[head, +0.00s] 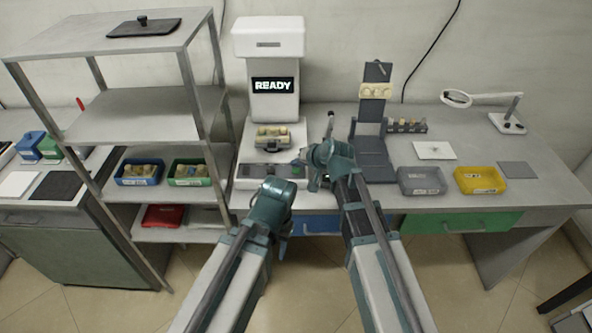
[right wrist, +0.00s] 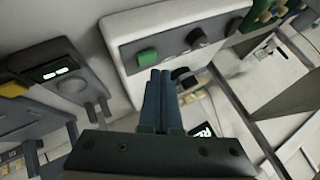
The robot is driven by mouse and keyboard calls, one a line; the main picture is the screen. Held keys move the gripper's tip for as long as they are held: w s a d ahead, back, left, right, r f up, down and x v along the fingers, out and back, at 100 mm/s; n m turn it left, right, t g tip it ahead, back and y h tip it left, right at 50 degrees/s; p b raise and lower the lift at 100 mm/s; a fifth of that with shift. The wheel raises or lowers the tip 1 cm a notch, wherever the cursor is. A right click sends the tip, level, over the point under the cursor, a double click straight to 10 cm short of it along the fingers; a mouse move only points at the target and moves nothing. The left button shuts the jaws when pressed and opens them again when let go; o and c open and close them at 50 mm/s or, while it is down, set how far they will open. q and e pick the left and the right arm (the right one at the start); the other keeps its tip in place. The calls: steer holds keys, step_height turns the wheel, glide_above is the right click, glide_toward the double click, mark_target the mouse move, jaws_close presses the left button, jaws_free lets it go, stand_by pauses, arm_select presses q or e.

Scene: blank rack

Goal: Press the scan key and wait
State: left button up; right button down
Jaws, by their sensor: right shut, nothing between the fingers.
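The white scanner (head: 268,38) stands on the bench, and its screen (head: 272,86) reads READY. A tray with pale blanks (head: 272,132) sits in its bay. A green key (right wrist: 147,58) is at one end of the scanner's front panel, beside dark knobs (right wrist: 197,38). No label on the key is readable. My right gripper (right wrist: 160,74) is shut and empty, its tips close to the green key; I cannot tell whether they touch. In the head view my right gripper (head: 314,178) is at the panel's right end. My left gripper (head: 283,228) is low before the bench, its fingers mostly hidden.
A shelf rack (head: 150,112) at left holds a blue bin (head: 139,181) and a green bin (head: 190,181). Right of the scanner stand a dark stand (head: 373,150), a grey bin (head: 421,190), a yellow bin (head: 480,188) and a magnifier (head: 456,98).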

mark_target(298, 175)
steer(key=shift+f+b, duration=0.35)
steer(key=shift+f, duration=0.05)
steer(key=shift+f+b, duration=0.45)
stand_by(0.6)
steer(key=shift+r, duration=0.15)
steer(key=shift+r+p, duration=0.75)
steer(key=shift+p, duration=0.2)
step_height(298, 175, up, 5)
steer(key=p, duration=0.5)
stand_by(0.5)
